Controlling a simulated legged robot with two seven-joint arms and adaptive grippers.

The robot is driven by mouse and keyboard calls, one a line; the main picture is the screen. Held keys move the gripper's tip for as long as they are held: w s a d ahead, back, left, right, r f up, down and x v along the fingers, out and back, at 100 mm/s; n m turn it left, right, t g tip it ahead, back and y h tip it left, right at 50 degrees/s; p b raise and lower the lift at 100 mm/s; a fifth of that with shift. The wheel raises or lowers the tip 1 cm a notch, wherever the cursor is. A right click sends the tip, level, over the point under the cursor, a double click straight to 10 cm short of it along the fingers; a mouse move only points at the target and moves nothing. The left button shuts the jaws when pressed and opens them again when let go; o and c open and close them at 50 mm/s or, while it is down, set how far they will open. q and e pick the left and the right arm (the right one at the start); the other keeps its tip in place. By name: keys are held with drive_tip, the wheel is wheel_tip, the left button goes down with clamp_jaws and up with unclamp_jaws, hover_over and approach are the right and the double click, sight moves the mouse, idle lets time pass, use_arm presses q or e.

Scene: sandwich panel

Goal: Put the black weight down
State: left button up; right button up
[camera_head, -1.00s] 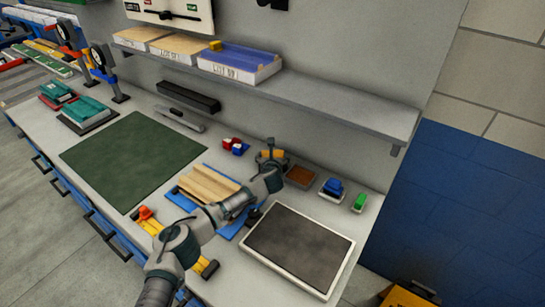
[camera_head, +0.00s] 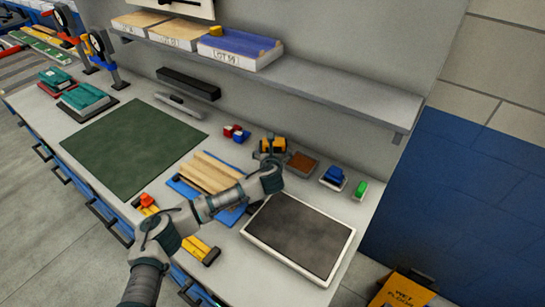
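An arm comes in from the lower left, which I take as my left. Its gripper (camera_head: 271,156) is small in view, at the back of the bench, in front of a yellow and black block (camera_head: 273,145). Whether its fingers are open, shut or touching the block cannot be told. I cannot pick out the black weight with certainty. A small dark shape (camera_head: 252,208) shows beside the forearm, near the framed dark panel (camera_head: 300,235), largely hidden. A long black bar (camera_head: 188,84) lies by the back wall. My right gripper is not in view.
A tan ribbed piece (camera_head: 212,172) on a blue base lies partly under my arm. A brown block (camera_head: 302,163), a blue item (camera_head: 333,178) and a green one (camera_head: 360,190) line the back right. A shelf (camera_head: 340,91) overhangs the back. The green mat (camera_head: 133,148) is clear.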

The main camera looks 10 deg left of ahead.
use_arm(q)
drive_tip(key=shift+v, duration=2.3)
drive_tip(key=shift+f, duration=0.15)
